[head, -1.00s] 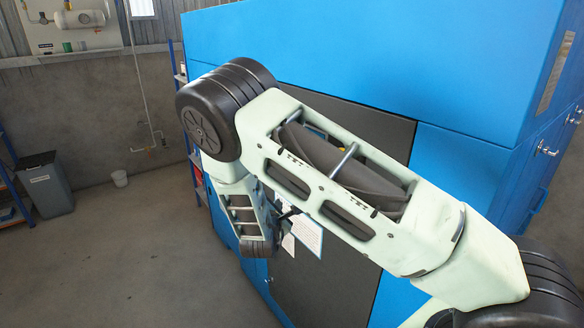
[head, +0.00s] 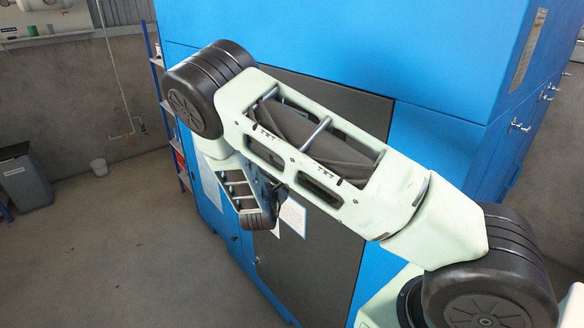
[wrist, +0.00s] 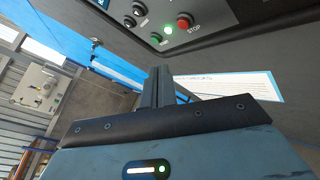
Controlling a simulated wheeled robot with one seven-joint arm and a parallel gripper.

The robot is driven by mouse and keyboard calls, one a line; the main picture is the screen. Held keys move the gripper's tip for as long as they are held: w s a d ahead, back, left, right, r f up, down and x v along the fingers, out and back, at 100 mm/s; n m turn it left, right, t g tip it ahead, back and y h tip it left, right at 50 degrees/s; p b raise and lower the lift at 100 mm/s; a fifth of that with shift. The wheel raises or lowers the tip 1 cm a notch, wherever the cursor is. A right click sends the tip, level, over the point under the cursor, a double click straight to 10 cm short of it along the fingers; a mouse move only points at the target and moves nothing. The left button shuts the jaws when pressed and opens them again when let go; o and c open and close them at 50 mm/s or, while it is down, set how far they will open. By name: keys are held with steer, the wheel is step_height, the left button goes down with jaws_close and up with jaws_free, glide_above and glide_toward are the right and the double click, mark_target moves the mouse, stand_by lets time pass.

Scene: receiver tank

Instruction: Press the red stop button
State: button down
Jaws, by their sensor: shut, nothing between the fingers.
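The red stop button (wrist: 184,21) shows in the wrist view near the top, on a dark control panel (wrist: 206,12) with the word STOP beside it. In the head view my arm hides the panel and the button, and the fingers cannot be made out.
A large blue cabinet (head: 335,28) with a dark grey door (head: 300,265) stands in front of me. A white notice (head: 292,215) is on its front. The floor (head: 130,250) at left is clear.

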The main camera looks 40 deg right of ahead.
steer(key=shift+d, duration=2.2)
steer(key=shift+d, duration=0.15)
steer(key=shift+d, duration=0.3)
steer(key=shift+d, duration=0.4)
stand_by(0.9)
steer(key=shift+a, duration=0.8)
steer(key=shift+a, duration=0.15)
steer(key=a, duration=0.4)
steer(key=shift+a, duration=0.35)
